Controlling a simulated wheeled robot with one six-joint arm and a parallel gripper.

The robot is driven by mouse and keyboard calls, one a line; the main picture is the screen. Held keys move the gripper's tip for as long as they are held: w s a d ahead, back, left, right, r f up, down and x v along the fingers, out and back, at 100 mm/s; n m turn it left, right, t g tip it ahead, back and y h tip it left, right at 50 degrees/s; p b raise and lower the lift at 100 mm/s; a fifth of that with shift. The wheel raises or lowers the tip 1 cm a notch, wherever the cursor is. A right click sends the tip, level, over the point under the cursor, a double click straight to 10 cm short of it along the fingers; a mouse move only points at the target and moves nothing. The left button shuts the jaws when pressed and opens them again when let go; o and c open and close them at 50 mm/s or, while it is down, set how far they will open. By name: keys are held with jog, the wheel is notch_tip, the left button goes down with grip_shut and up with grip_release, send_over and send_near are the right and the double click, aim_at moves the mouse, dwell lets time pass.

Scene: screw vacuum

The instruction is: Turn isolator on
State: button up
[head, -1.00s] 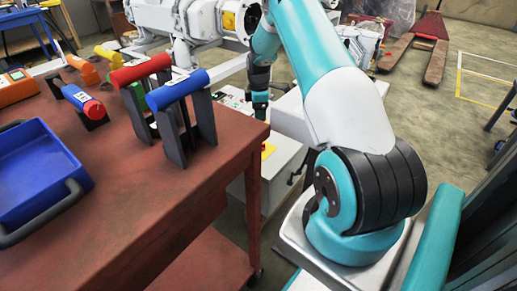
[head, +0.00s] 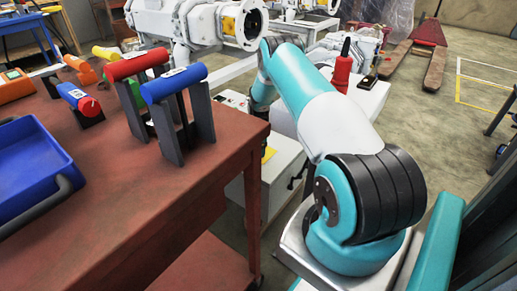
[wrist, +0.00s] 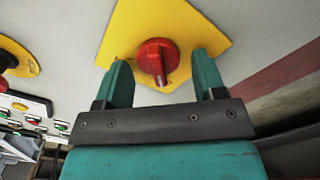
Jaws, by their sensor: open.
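The isolator is a red rotary knob (wrist: 157,58) on a yellow plate (wrist: 135,20) fixed to a pale grey panel in the wrist view. My gripper (wrist: 161,66) is open, with one teal finger on each side of the knob. The knob shows between the fingertips, and a gap shows on both sides. Its grip bar looks roughly upright in the picture. I cannot tell how far the fingertips are from the plate. In the head view my arm hides the gripper, and I cannot make out the knob there.
Another red knob on a yellow plate (wrist: 20,60) is at the left of the wrist view, above a panel of small buttons (wrist: 35,118). In the head view a red-brown table (head: 120,195) with a blue tray (head: 32,165) and colored handles stands left of my arm.

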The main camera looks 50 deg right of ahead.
jog(key=c, duration=0.8)
jog(key=shift+c, duration=0.2)
jog(key=shift+m, duration=0.4)
jog(key=m+b, duration=0.1)
jog(key=m, duration=0.2)
jog(key=shift+d, duration=0.1)
jog(key=m, duration=0.5)
jog(key=shift+w+d, duration=0.1)
jog(key=m+b, duration=0.1)
jog(key=m, duration=0.3)
jog(key=shift+d+m, duration=0.15)
jog(key=shift+m, duration=0.15)
jog(key=shift+d+m, duration=0.1)
jog(key=shift+m, duration=2.2)
